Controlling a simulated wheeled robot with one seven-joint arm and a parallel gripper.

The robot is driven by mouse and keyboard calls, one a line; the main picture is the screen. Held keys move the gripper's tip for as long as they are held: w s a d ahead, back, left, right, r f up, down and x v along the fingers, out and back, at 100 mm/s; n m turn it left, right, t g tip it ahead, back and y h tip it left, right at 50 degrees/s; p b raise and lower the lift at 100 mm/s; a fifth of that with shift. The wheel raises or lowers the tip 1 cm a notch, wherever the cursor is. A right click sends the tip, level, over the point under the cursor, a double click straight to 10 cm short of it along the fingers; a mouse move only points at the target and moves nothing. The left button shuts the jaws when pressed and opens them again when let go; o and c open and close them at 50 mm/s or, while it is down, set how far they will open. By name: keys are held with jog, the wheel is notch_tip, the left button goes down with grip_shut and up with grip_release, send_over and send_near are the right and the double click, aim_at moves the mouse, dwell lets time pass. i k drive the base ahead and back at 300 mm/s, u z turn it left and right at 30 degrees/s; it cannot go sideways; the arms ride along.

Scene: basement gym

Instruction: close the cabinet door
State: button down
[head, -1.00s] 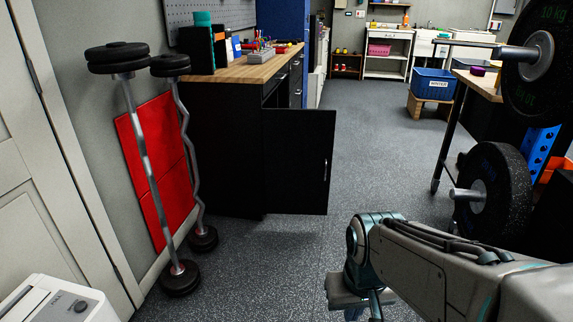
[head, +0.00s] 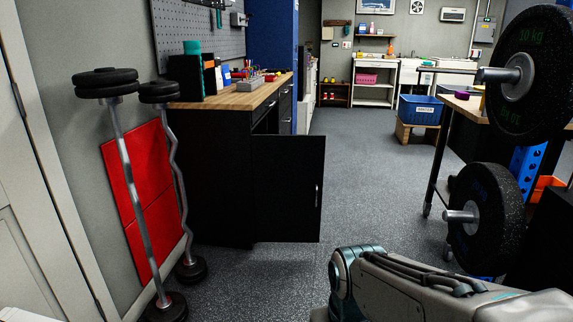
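The black cabinet (head: 216,180) stands left of centre under a wooden worktop (head: 240,97). Its black door (head: 287,190) stands open, swung out into the aisle, with a small pale handle (head: 318,195) near its right edge. Part of the cabinet opening shows as a dark gap above the door. My arm reaches in from the lower right, nearer to me than the door and apart from it in the picture. My gripper is below the bottom edge of the view, so its fingers are hidden.
Two barbells (head: 140,190) lean by a red mat (head: 147,195) on the left wall. A rack with weight plates (head: 487,215) stands at the right. A blue bin (head: 418,110) sits on a wooden stand farther back. The grey floor (head: 370,165) between is clear.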

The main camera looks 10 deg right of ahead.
aim_at(288, 170)
jog(key=u, duration=0.5)
jog(key=i, duration=2.35)
jog(key=z, duration=0.6)
